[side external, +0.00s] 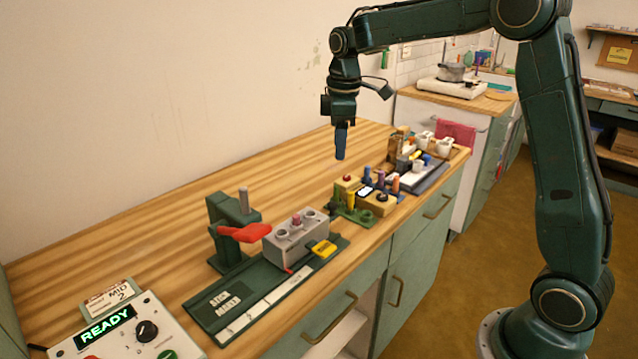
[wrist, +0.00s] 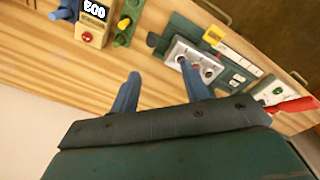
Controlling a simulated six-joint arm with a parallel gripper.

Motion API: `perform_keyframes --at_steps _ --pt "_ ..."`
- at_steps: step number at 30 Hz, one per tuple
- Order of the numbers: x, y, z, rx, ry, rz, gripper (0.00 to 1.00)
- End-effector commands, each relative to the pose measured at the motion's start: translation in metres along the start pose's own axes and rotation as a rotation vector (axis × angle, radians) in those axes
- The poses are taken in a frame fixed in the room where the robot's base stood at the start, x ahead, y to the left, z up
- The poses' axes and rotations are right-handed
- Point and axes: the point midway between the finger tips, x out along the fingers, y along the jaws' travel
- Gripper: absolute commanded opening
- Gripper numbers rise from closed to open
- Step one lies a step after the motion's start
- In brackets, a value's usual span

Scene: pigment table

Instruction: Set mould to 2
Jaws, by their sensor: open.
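The mould appears to be the grey block (side external: 296,236) with round holes in its top, sitting on a dark green base (side external: 225,309). A white marked strip (side external: 265,301) runs along the base's front, and a yellow tab (side external: 323,249) is at the block's right end. In the wrist view the grey block (wrist: 181,55) lies beyond the right finger, which partly overlaps it. My gripper (side external: 340,157) hangs above the table, behind and right of the block. Its blue fingers (wrist: 164,78) are apart with nothing between them. The strip's marks are too small to read.
A green stand with a red lever (side external: 245,232) stands beside the block. A control box reading READY (side external: 105,327) has a black knob; a card (side external: 110,297) reads MID 2. A yellow device (side external: 377,203) and several coloured pegs stand at right. The table's back is clear.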

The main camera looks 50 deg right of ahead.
Motion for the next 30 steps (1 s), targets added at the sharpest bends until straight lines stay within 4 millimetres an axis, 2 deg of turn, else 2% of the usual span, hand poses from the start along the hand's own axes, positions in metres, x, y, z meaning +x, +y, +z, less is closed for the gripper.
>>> perform_keyframes --at_steps 3,9,20,26,30 --pt "0.017 0.016 -0.006 -0.041 -0.018 -0.022 0.46" --pt "0.030 0.028 -0.010 -0.078 -0.030 -0.039 0.46" --pt "0.035 0.029 -0.010 -0.084 -0.033 -0.043 0.46" --pt "0.049 0.028 -0.010 -0.083 -0.033 -0.043 0.46" --pt "0.066 0.027 -0.009 -0.083 -0.033 -0.044 0.46"
